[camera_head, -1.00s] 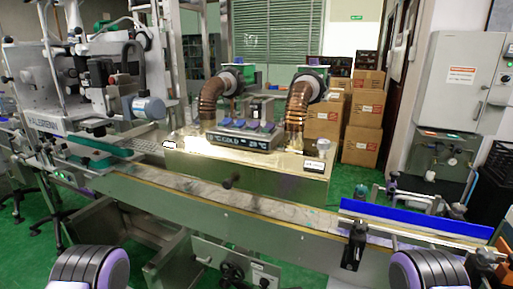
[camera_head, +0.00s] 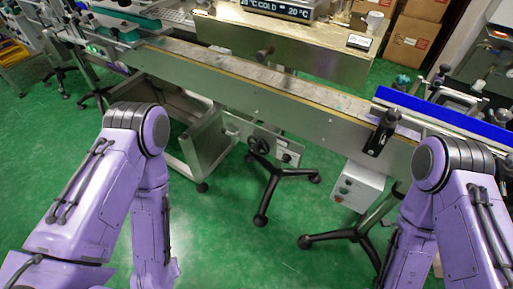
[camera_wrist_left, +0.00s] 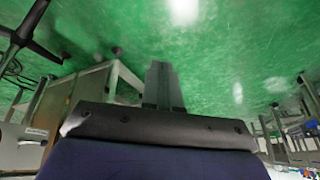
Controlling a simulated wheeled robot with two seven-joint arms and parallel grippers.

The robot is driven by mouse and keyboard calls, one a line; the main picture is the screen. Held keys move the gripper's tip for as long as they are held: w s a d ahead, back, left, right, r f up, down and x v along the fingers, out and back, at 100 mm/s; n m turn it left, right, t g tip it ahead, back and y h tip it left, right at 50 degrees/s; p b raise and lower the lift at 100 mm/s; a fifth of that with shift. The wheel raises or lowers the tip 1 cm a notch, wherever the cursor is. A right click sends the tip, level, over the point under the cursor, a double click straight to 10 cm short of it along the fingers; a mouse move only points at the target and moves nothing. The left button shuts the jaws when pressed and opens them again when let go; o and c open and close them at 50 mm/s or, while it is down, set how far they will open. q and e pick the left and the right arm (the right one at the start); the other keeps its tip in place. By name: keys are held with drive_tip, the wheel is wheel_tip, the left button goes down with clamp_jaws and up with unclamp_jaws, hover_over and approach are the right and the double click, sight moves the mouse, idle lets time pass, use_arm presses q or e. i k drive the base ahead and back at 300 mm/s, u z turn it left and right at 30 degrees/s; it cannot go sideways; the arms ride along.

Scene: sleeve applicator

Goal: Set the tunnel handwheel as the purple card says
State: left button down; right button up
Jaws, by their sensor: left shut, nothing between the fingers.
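A black handwheel (camera_head: 258,146) sits on a grey panel (camera_head: 238,128) under the conveyor, in the middle of the head view. The frames do not show for certain that it is the tunnel's. The metal tunnel housing (camera_head: 270,42) stands behind the conveyor, with a display (camera_head: 282,9) showing COLD. I see no purple card. In the left wrist view my left gripper (camera_wrist_left: 163,88) is shut and empty, over the green floor. In the head view both my purple arms hang in front of the conveyor, with the grippers out of sight.
The long conveyor (camera_head: 240,92) crosses the head view, with a blue guide rail (camera_head: 440,110) at right and a black clamp (camera_head: 382,132) on its front edge. Black stand legs (camera_head: 270,186) and a grey box (camera_head: 357,187) stand below. Green floor is open in front.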

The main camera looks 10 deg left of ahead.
sight(255, 149)
drive_tip(key=z, duration=2.5)
drive_tip(key=k, duration=0.6)
drive_tip(key=u, duration=1.3)
